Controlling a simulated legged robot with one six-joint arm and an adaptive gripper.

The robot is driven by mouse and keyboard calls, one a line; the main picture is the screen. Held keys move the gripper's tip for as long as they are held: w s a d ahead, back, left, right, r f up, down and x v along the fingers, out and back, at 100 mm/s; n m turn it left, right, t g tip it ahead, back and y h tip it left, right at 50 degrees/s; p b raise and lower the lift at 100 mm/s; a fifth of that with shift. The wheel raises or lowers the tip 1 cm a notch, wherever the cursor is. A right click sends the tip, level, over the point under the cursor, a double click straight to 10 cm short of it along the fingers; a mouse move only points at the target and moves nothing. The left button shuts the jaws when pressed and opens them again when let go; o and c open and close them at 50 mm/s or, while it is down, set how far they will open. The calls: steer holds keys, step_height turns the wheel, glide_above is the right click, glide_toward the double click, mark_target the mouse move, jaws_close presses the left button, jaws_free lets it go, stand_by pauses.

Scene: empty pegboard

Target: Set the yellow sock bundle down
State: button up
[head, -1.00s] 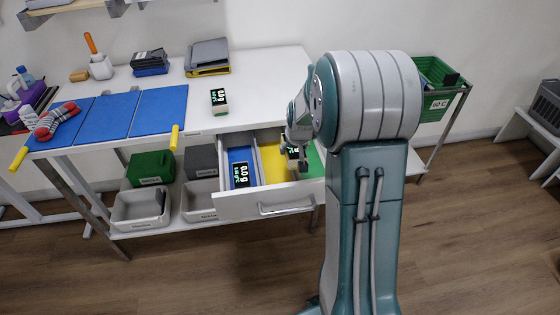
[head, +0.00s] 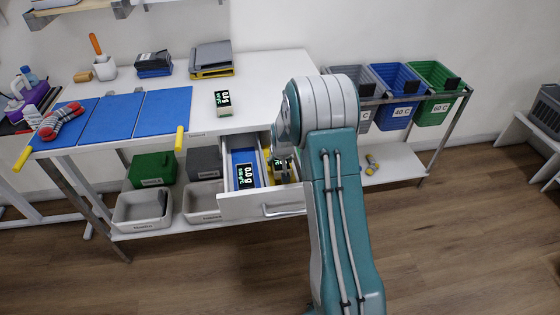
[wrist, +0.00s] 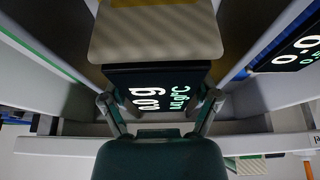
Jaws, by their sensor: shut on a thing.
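A yellow and grey bundle (head: 371,163), perhaps the sock bundle, lies on the lower shelf at the right in the head view, well away from my gripper. My gripper (wrist: 160,104) is inside the open drawer (head: 262,205). Its two fingers are closed on the sides of a small black display block (wrist: 155,78) with a beige face, reading 0.0 g. In the head view this block shows at the yellow compartment, partly hidden by my wrist. Whether it touches the drawer floor I cannot tell.
A second display block (head: 245,176) sits in the blue compartment, left of my gripper. A third (head: 222,102) stands on the table (head: 270,75). Red-grey striped socks (head: 62,120) lie on blue panels. Grey, blue and green bins stand at the right.

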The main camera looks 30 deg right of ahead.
steer(key=shift+d+f, duration=0.25)
steer(key=shift+f, duration=0.35)
steer(key=o, duration=1)
steer(key=shift+a, duration=0.1)
